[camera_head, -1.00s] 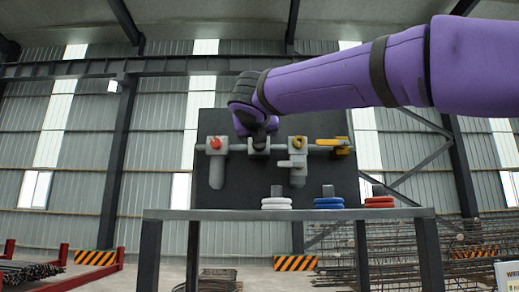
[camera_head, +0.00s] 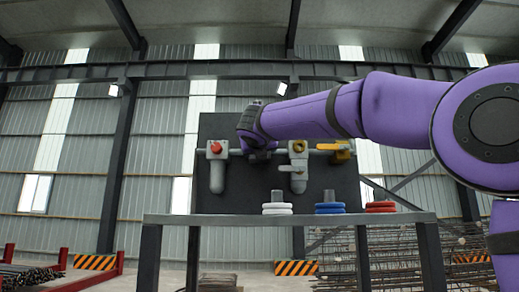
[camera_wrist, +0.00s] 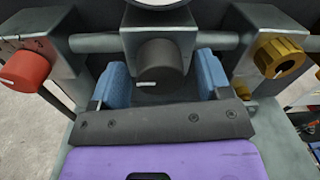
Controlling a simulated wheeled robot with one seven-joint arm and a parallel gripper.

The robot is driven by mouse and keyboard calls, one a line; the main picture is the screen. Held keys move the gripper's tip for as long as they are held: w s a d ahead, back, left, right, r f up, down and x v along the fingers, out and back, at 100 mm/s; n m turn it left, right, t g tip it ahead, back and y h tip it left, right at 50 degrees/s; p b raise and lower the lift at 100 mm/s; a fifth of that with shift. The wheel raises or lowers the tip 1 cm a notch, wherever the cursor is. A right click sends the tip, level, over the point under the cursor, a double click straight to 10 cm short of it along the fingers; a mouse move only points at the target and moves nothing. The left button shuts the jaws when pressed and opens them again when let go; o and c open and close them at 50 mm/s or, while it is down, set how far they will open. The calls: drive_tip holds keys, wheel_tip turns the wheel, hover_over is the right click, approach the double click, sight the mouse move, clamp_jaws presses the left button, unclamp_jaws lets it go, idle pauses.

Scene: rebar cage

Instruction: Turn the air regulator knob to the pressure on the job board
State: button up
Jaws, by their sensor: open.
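In the wrist view a dark grey knob (camera_wrist: 160,66) with a white pointer mark sits on a grey body on the pipe. My gripper (camera_wrist: 163,78) is open, with one blue finger on each side of this knob; I cannot tell whether they touch it. A red knob (camera_wrist: 24,68) with scale marks is to the left, and a yellow knob (camera_wrist: 280,58) is to the right. The white gauge (camera_wrist: 158,3) above the dark knob is cut off, so its reading is hidden. In the head view my wrist covers the dark knob, between the red knob (camera_head: 216,147) and the yellow parts.
The dark back panel (camera_head: 225,130) stands on a grey table (camera_head: 290,218). White rings (camera_head: 277,208), blue rings (camera_head: 329,208) and red rings (camera_head: 380,206) sit along the table. A yellow lever valve (camera_head: 340,150) is at the pipe's right end. No job board shows now.

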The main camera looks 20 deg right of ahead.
drive_tip(key=c, duration=0.9)
